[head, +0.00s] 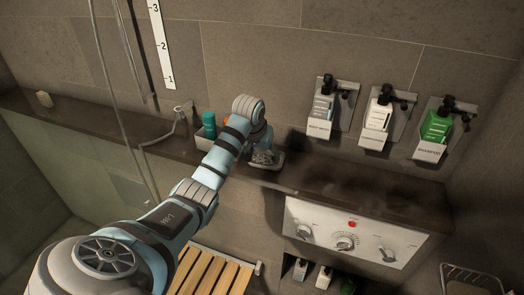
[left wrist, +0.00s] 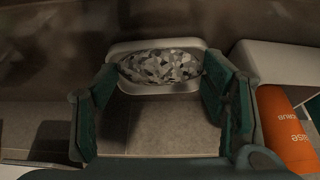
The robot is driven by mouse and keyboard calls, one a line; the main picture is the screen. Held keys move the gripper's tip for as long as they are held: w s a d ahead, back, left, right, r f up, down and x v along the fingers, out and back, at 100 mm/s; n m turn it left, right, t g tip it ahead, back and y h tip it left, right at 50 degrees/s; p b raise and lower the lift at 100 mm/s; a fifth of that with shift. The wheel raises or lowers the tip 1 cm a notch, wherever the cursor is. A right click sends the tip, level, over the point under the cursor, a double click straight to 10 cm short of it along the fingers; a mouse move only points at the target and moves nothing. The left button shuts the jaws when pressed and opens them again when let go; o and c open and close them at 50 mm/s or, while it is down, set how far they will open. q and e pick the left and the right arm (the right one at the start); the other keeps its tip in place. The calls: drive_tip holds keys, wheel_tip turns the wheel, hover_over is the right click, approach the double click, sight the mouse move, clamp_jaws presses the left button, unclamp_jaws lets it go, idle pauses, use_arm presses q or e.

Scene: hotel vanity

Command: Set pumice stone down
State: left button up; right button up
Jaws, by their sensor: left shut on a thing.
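The pumice stone (head: 263,157) is a speckled grey, rounded lump. In the left wrist view the stone (left wrist: 162,67) spans between the green finger pads of my left gripper (left wrist: 161,82), which is shut on its two ends. A pale shallow dish (head: 272,165) lies under the stone on the ledge, and its rim (left wrist: 158,45) shows around the stone in the wrist view. I cannot tell whether the stone touches the dish. In the head view the left gripper (head: 263,148) is partly hidden by its own wrist. My right gripper is not in view.
A white holder (head: 205,143) with a teal bottle (head: 209,122) stands left of the gripper. An orange tube (left wrist: 287,128) is close beside the right finger in the wrist view. Wall dispensers (head: 377,117) hang at right above the dark ledge (head: 345,187).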

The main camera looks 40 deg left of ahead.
use_arm(q)
drive_tip(key=shift+d+f, duration=0.1)
drive_tip(key=o, duration=1.1)
drive_tip(key=shift+d, duration=0.1)
drive_tip(key=shift+o, duration=0.4)
drive_tip(key=shift+f, duration=0.1)
